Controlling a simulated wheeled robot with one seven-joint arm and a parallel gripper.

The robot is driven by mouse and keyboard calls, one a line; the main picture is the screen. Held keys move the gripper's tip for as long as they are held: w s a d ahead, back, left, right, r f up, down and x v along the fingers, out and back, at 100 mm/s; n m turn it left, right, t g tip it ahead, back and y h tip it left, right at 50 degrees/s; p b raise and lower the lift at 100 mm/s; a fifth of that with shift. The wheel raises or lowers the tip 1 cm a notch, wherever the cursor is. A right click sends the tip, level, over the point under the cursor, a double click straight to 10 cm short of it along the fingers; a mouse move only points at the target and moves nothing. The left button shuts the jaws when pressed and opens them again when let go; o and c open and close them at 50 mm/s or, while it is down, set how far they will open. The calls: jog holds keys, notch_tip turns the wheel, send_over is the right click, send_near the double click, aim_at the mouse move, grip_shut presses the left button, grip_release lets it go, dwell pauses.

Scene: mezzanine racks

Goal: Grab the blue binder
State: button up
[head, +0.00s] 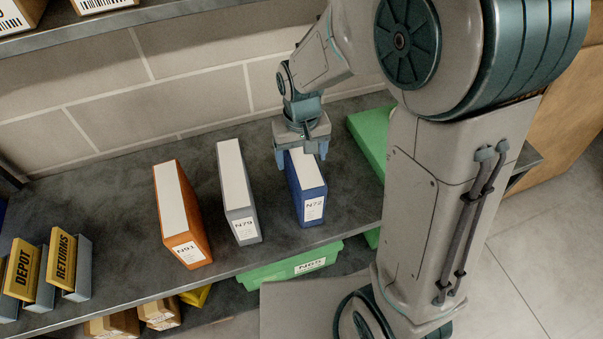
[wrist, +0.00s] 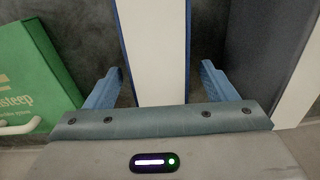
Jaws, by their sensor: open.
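The blue binder (head: 309,201) stands upright on the grey shelf, with a white label reading N72 on its front end. In the wrist view its white top and blue edges (wrist: 188,40) run between the fingers. My gripper (head: 302,157) is above the rear part of the binder, pointing down. In the wrist view my gripper (wrist: 163,85) is open, with one blue finger on each side of the binder and a gap on both sides. The lower ends of the fingers are partly hidden in the head view.
A grey binder (head: 243,223) marked N79 and an orange binder (head: 190,232) marked N91 stand left of it. A green box (head: 367,135) lies to the right. A green bin (head: 290,271) marked N69 is below. Yellow-fronted bins (head: 62,258) stand far left on the shelf (head: 110,220).

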jog(key=shift+f, duration=0.5)
jog(key=shift+c, duration=0.4)
jog(key=c, duration=1.5)
jog(key=shift+c, duration=0.6)
jog(key=shift+r, duration=0.2)
